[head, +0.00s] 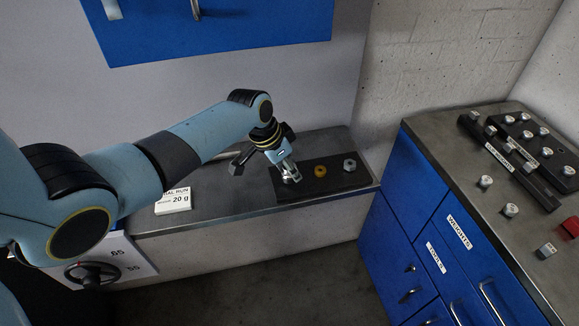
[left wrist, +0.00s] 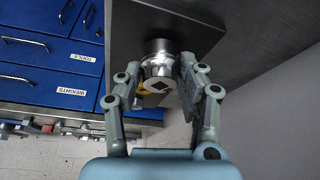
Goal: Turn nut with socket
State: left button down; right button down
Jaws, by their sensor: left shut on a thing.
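My left gripper (head: 284,166) reaches down over the left end of a dark board (head: 335,182) on the metal bench. It is shut on a silver socket (left wrist: 158,56), whose square drive hole faces the left wrist camera. One finger is on each side of the socket in that view. The socket (head: 291,178) stands at the board, and any nut under it is hidden. A brass-coloured nut (head: 320,171) and a silver nut (head: 350,165) sit farther right on the board. My right gripper is not in view.
A dark tool-like object (head: 240,160) lies behind my gripper. At right, a blue cabinet (head: 425,215) carries a black rack (head: 510,165) and several loose metal pieces. A blue panel hangs above.

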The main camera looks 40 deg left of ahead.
pick_arm(q)
jog(key=m+b, duration=0.1)
jog(key=m, duration=0.1)
jog(key=m+g+h+b, duration=0.1)
jog(key=m+b, duration=0.1)
jog(key=m+h+b, duration=0.1)
jog(key=m, duration=0.1)
jog(key=shift+w+f+m+g, duration=0.1)
jog(key=shift+f+m+g, duration=0.25)
jog(key=shift+m+g, duration=0.05)
jog(key=shift+m+b, duration=0.5)
jog(key=shift+m, duration=0.1)
jog(key=shift+r+m+g, duration=0.15)
jog(key=shift+m+g, duration=0.25)
jog(key=shift+r, duration=0.15)
